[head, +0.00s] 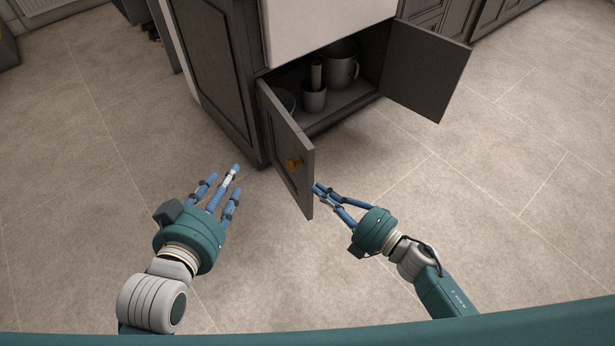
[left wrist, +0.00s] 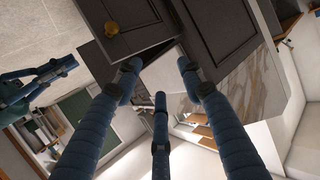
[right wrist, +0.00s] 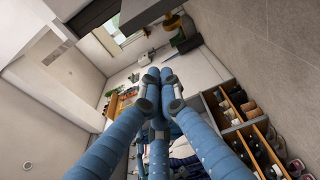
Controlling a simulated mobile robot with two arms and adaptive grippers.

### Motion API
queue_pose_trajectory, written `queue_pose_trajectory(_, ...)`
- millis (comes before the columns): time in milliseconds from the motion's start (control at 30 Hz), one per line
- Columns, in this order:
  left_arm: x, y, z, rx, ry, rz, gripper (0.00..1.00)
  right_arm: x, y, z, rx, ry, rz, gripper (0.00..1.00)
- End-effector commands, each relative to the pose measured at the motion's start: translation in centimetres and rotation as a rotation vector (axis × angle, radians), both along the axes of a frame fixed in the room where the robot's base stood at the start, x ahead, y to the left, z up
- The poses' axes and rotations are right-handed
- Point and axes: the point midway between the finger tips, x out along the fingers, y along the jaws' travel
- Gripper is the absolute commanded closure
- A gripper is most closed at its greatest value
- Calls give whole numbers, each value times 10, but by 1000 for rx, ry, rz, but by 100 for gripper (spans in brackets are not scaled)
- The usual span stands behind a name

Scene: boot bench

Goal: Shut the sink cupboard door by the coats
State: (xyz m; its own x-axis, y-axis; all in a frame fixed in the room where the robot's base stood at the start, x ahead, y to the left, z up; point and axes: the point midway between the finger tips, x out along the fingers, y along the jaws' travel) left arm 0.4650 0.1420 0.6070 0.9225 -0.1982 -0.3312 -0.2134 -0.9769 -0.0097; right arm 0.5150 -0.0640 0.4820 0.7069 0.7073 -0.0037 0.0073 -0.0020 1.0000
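The sink cupboard has two dark grey doors, both standing open. The left door (head: 285,140), with a brass knob (head: 294,163), swings out toward me; it also shows in the left wrist view (left wrist: 130,22). The right door (head: 425,72) is swung out to the right. My left gripper (head: 222,182) is open and empty, left of the left door and apart from it. My right gripper (head: 319,190) has its fingertips drawn together close to the left door's free edge; I cannot tell whether they touch it. Its fingers also meet in the right wrist view (right wrist: 160,80). I cannot make out coats.
Inside the cupboard are a large grey pot (head: 342,68), a smaller pot (head: 314,98) and a partly hidden bowl (head: 286,101). A white sink (head: 325,28) is above. Shoes sit in a wooden rack (right wrist: 240,125) in the right wrist view. The tiled floor around the doors is clear.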

Motion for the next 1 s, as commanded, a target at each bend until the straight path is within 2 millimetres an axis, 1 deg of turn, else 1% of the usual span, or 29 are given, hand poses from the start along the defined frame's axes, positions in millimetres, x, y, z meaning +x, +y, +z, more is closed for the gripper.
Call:
queue_pose_trajectory(133, 2, -1, 10, -9, -37, -2, 60, 6, 9, 2, -3, -13, 9, 100)
queue_pose_trajectory(267, 8, -5, 25, -25, -107, -7, 60, 21, 23, 3, -1, -13, 7, 100)
queue_pose_trajectory(367, 13, -9, 43, -46, -187, -12, 60, 37, 39, 2, -1, -12, 6, 100)
queue_pose_trajectory(600, 18, -17, 94, -102, -407, -26, 60, 71, 73, 1, -1, -11, 6, 100)
queue_pose_trajectory(633, 18, -18, 100, -108, -433, -27, 60, 74, 72, 0, -4, -10, 4, 100)
queue_pose_trajectory(700, 17, -19, 112, -122, -485, -30, 60, 78, 58, -1, -6, -8, 3, 100)
queue_pose_trajectory(800, 15, -20, 126, -139, -546, -34, 60, 82, 47, 0, -5, -8, 4, 100)
queue_pose_trajectory(900, 12, -21, 137, -150, -588, -36, 60, 85, 41, 0, -3, -6, 5, 100)
queue_pose_trajectory(1000, 11, -21, 142, -156, -610, -36, 60, 87, 37, 0, -3, -6, 5, 100)
